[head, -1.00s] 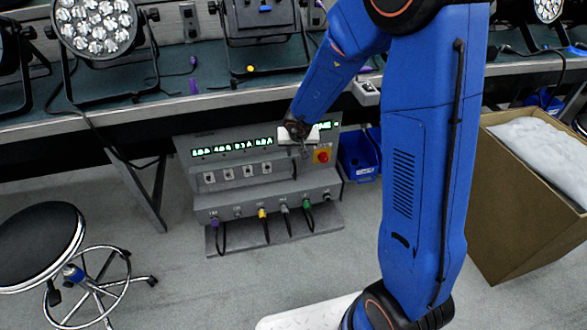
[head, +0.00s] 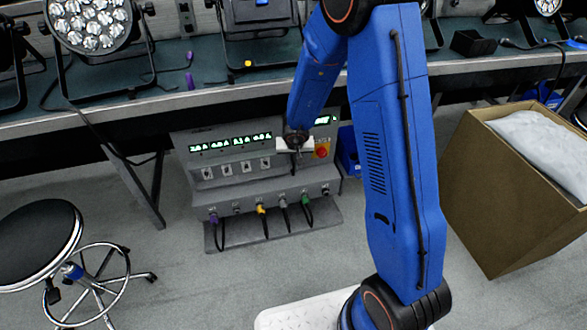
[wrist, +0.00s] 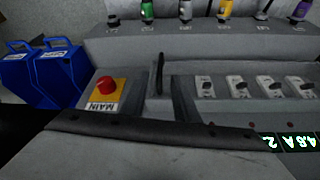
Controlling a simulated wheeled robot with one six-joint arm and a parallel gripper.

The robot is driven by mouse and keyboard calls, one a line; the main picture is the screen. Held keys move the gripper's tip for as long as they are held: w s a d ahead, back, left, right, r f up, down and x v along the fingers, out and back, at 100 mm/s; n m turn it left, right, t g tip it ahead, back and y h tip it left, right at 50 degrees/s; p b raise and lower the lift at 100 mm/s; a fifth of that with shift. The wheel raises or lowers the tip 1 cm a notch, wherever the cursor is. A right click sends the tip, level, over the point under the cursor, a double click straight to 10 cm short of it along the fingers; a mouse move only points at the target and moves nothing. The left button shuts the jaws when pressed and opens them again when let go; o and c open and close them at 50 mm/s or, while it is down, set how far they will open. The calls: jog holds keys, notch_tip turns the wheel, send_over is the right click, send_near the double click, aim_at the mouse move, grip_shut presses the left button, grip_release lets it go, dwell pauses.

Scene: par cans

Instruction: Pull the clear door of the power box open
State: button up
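The grey power box (head: 222,184) stands on the floor under the bench, with lit green displays, a row of breaker switches and a red main switch (head: 321,152). Its clear door is hard to make out. A thin black upright handle (wrist: 160,73) shows between the breakers and the main switch in the wrist view, where the box appears upside down. My gripper (head: 295,163) is in front of the upper right of the box. I cannot see contact.
Blue bins (wrist: 45,75) stand beside the box, at its right in the head view. A cardboard carton (head: 480,185) is farther right, a round stool (head: 38,238) at left. The bench edge (head: 130,118) runs above the box. Floor in front is clear.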

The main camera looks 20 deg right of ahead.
aim_at(293, 174)
jog(key=shift+x, duration=4.85)
jog(key=shift+c, duration=0.3)
grip_shut()
